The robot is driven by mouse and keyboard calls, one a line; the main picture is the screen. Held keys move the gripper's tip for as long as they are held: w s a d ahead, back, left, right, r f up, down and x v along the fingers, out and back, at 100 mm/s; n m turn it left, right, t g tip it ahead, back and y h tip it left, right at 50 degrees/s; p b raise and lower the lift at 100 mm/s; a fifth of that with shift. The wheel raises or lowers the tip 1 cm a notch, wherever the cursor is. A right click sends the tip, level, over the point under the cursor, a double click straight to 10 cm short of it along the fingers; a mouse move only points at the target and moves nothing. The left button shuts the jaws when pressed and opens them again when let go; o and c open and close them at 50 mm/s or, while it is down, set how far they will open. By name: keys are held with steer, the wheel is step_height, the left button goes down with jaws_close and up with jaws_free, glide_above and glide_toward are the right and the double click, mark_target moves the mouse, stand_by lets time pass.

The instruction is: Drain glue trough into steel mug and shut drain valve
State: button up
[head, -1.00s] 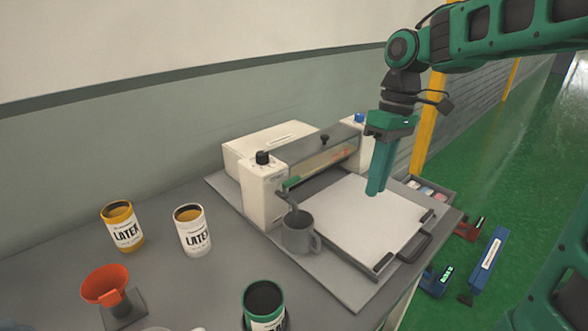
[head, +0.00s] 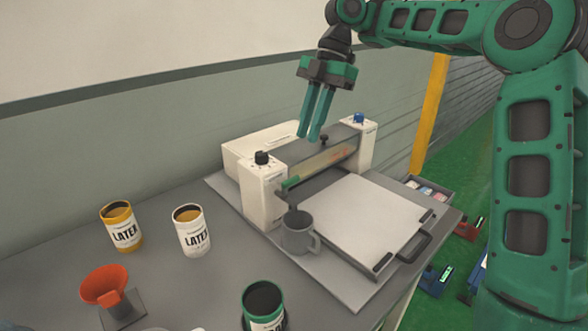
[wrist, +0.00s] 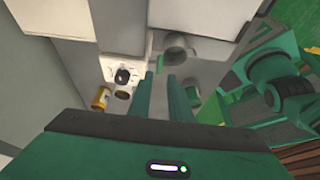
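The glue machine's trough (head: 325,160) is a long clear-fronted channel between two white end housings. A green drain valve handle (head: 291,183) sticks out at its left end, above the grey steel mug (head: 298,238). The mug stands upright on the machine's base plate; its contents are hidden. In the wrist view the handle (wrist: 158,67) and mug (wrist: 176,46) appear beyond my fingertips. My gripper (head: 308,136) hangs above and behind the trough, with a gap between its fingers. It is empty and touches nothing that I can see.
A black knob (head: 262,158) tops the left housing and a blue knob (head: 359,118) the right. A white platen (head: 365,222) lies in front. Yellow (head: 121,235), white (head: 191,238) and green (head: 264,310) cans and an orange funnel (head: 104,286) stand at left and front.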

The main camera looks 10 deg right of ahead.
mark_target(295, 177)
steer(key=shift+x, duration=5.05)
steer(key=shift+d, duration=0.1)
steer(key=shift+c, duration=0.3)
jaws_close()
steer(key=shift+a, duration=0.2)
steer(key=shift+d, duration=0.15)
